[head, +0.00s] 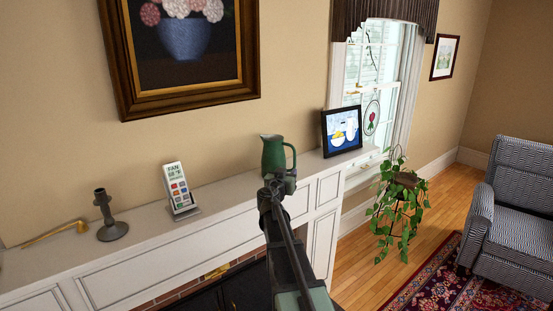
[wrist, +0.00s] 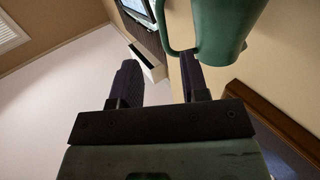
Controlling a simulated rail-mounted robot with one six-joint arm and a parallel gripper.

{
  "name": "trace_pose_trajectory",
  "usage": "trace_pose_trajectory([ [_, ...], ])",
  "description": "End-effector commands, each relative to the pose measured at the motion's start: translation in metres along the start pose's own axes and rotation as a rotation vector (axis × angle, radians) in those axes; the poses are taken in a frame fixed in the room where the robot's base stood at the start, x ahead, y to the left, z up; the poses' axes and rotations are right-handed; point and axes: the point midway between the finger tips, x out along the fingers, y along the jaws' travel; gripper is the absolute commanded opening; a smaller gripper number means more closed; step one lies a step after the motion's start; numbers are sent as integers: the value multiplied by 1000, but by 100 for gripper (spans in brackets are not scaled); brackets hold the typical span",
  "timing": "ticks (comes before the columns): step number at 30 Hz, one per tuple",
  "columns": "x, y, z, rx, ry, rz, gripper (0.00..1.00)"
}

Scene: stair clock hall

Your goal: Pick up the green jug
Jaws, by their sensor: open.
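The green jug (head: 273,152) stands upright on the white mantel shelf, with its handle on the right side. My gripper (head: 277,182) is at the jug's lower front in the head view and hides part of its base. In the wrist view, the jug (wrist: 225,28) fills the upper right, with its handle on the left. My gripper (wrist: 158,72) is open there, with nothing between its fingers. Its right finger overlaps the lower end of the handle, and its left finger stands clear of the jug. I cannot tell whether the right finger touches the jug.
On the mantel (head: 225,195), a framed picture (head: 342,131) stands right of the jug. A hanging plant (head: 397,205) is beyond the mantel's right end.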

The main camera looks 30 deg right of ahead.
Motion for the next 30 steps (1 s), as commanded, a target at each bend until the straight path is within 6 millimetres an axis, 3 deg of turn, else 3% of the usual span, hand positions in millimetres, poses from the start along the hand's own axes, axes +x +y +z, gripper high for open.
trace_pose_trajectory([
  [7,45,-1,0,-1,-1,3,41],
  [14,57,-1,1,-2,-1,1,41],
  [22,103,-4,4,-2,-1,2,41],
  [29,106,-3,4,-2,-1,1,41],
  [30,106,-3,4,-2,-1,2,37],
])
